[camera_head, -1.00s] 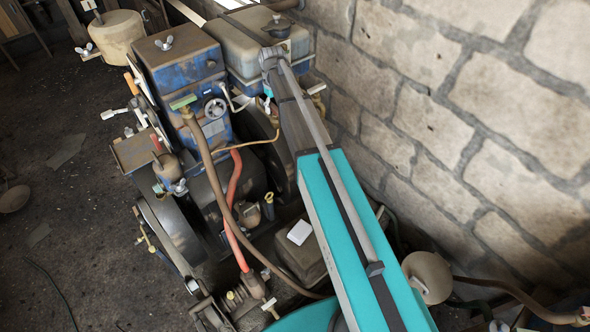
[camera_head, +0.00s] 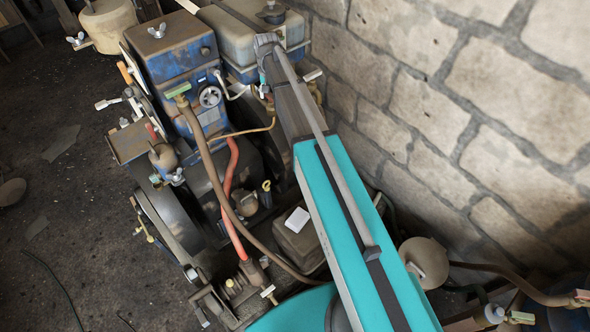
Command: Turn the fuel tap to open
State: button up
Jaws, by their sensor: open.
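The grey fuel tank (camera_head: 228,38) sits on the engine beside the blue engine block (camera_head: 170,65). A thin brass pipe (camera_head: 245,132) runs from the block to below the tank, where a small brass fitting (camera_head: 270,107) shows close to my arm. Another brass fitting with a pale lever (camera_head: 313,76) stands just right of my arm. I cannot tell for sure which of these is the fuel tap or how it is turned. My teal and grey arm reaches up over the engine to the tank's near side.
A handwheel (camera_head: 210,97) sits on the block. The stone wall (camera_head: 450,110) bounds the right. Open floor (camera_head: 60,200) lies left.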

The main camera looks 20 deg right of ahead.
aim_at(271, 95)
jog(key=m, duration=0.9)
jog(key=shift+r+m, duration=0.1)
jog(key=shift+m, duration=0.4)
notch_tip(271, 95, up, 14)
jog(key=p, duration=1.4)
jog(key=s+f+n+b, duration=0.6)
jog(key=s+f+b, duration=0.4)
jog(key=s, duration=0.4)
jog(key=s+f+n+b, duration=0.7)
jog(key=s+f+b, duration=0.3)
jog(key=s, duration=0.3)
jog(key=shift+s+a, duration=0.2)
jog(key=shift+s, duration=0.15)
